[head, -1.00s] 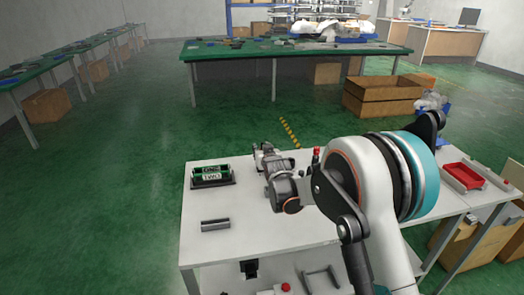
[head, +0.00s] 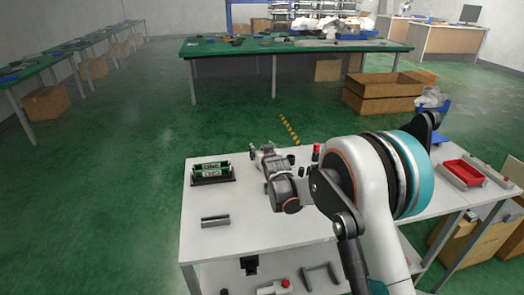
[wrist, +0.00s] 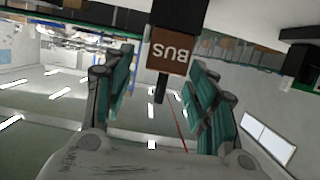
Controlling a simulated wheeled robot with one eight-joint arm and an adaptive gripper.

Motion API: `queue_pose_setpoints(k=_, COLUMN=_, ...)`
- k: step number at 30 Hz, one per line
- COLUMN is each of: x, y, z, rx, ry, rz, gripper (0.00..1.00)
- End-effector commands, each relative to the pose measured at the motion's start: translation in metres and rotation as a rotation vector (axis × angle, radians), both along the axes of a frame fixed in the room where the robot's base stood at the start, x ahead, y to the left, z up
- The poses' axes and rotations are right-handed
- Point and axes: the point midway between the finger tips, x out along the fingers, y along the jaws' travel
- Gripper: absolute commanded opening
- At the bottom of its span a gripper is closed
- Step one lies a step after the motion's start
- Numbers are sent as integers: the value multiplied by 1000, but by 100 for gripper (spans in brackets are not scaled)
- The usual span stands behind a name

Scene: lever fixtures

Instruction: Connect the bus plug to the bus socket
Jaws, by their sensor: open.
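A dark block with a brown label reading BUS (wrist: 170,52) shows upside down in the wrist view, between the spread fingers of my gripper (wrist: 160,72). A narrow dark piece extends from it toward the palm. Clear gaps remain between the block and both finger pads. I cannot tell whether this is the bus plug or the bus socket. In the head view my gripper (head: 262,158) is over the back of the white table, and no BUS label can be read there. My arm hides part of the table.
A grey bar (head: 215,221) lies nearer. A red-topped post (head: 316,153) and small dark cylinders stand right of my gripper. A red tray (head: 466,172) is far right. The front-left tabletop is clear.

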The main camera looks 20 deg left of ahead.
Motion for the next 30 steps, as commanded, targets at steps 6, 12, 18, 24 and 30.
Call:
queue_pose_setpoints(k=6, x=-12, y=-7, z=4, rx=0, ry=0, rz=0, gripper=52)
queue_pose_setpoints(k=12, x=-43, y=-26, z=16, rx=0, ry=0, rz=0, gripper=52)
queue_pose_setpoints(k=18, x=-74, y=-45, z=27, rx=0, ry=0, rz=0, gripper=52)
queue_pose_setpoints(k=24, x=-93, y=-57, z=34, rx=0, ry=0, rz=0, gripper=52)
queue_pose_setpoints(k=30, x=-98, y=-60, z=35, rx=0, ry=0, rz=0, gripper=52)
